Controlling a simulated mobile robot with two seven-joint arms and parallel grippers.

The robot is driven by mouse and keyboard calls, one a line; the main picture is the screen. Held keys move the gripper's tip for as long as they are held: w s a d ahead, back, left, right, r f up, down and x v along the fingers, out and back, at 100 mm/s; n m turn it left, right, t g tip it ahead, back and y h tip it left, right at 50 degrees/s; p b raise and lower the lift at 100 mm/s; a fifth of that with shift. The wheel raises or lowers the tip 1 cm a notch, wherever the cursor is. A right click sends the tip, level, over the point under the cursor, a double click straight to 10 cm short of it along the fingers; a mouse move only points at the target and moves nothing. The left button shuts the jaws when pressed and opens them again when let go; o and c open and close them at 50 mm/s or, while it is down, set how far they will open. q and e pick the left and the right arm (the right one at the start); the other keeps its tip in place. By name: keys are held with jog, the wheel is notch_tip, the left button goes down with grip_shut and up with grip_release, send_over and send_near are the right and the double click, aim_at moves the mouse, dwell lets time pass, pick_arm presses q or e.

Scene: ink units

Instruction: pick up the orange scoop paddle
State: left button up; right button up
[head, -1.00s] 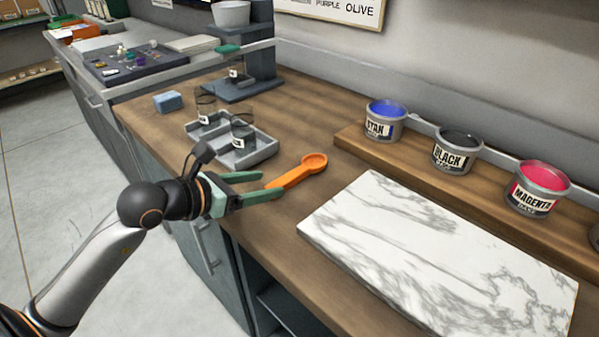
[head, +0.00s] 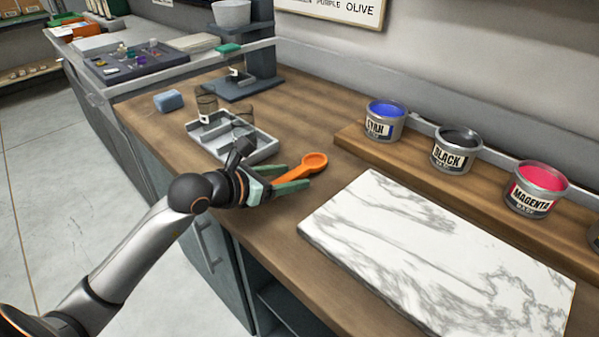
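The orange scoop paddle (head: 313,163) lies on the wooden bench, between the grey tray and the marble slab. Its round bowl points to the upper right and its handle runs down to the left. My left gripper (head: 289,178) reaches in from the left with its green fingers apart. The handle shows between the two fingers, its lower end partly hidden by the gripper. I cannot tell whether either finger touches it. My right gripper is not in view.
A grey tray (head: 264,152) holding dark clear cups stands just behind the gripper. A white marble slab (head: 430,250) lies to the right.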

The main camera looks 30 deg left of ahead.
pick_arm(q)
grip_shut()
dwell(0.3)
dwell(0.3)
